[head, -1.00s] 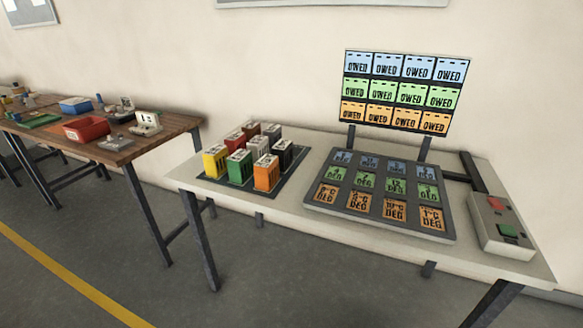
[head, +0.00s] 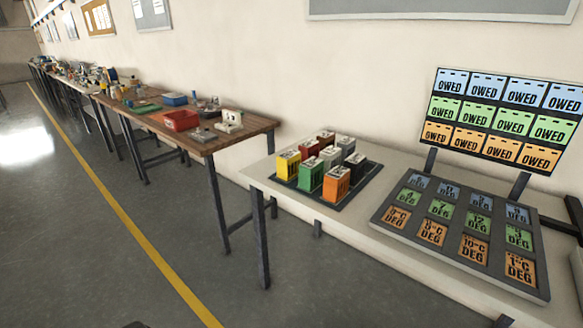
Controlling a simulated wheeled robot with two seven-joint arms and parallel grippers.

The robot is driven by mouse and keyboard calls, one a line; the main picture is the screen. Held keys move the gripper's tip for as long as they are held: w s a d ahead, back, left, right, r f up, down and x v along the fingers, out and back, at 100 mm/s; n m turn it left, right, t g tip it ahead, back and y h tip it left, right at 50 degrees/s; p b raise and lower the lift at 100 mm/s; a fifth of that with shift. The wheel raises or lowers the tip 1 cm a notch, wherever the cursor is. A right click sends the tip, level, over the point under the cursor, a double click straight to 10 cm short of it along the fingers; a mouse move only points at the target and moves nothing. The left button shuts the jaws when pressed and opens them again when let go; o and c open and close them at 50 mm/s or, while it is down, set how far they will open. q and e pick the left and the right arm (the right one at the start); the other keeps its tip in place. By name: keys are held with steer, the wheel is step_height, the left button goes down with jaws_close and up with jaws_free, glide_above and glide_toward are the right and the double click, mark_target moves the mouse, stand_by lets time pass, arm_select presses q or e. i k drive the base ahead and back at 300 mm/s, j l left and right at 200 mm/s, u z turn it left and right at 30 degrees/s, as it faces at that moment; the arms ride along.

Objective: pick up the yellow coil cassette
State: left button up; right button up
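The yellow coil cassette (head: 288,165) stands upright at the front left corner of a dark tray (head: 338,201) on the pale table. A green cassette (head: 311,175) and an orange cassette (head: 336,184) stand to its right in the same front row. Red, grey, white and dark cassettes stand behind them.
A dark panel of labelled tiles (head: 378,217) lies right of the tray, with an upright board of "OWED" cards (head: 500,118) behind it. A wooden bench (head: 262,124) with a red bin (head: 181,120) stands left. The floor (head: 80,250) in front is open.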

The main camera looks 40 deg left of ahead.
mark_target(288, 162)
steer(key=u, duration=1.25)
steer(key=i+j+z, duration=0.25)
steer(key=j, duration=0.2)
steer(key=i+j+z, duration=0.1)
steer(key=j+z, duration=0.15)
steer(key=j, duration=0.15)
steer(key=i+j+z, duration=0.25)
steer(key=j, duration=0.25)
steer(key=j+z, duration=0.25)
steer(key=j, duration=0.25)
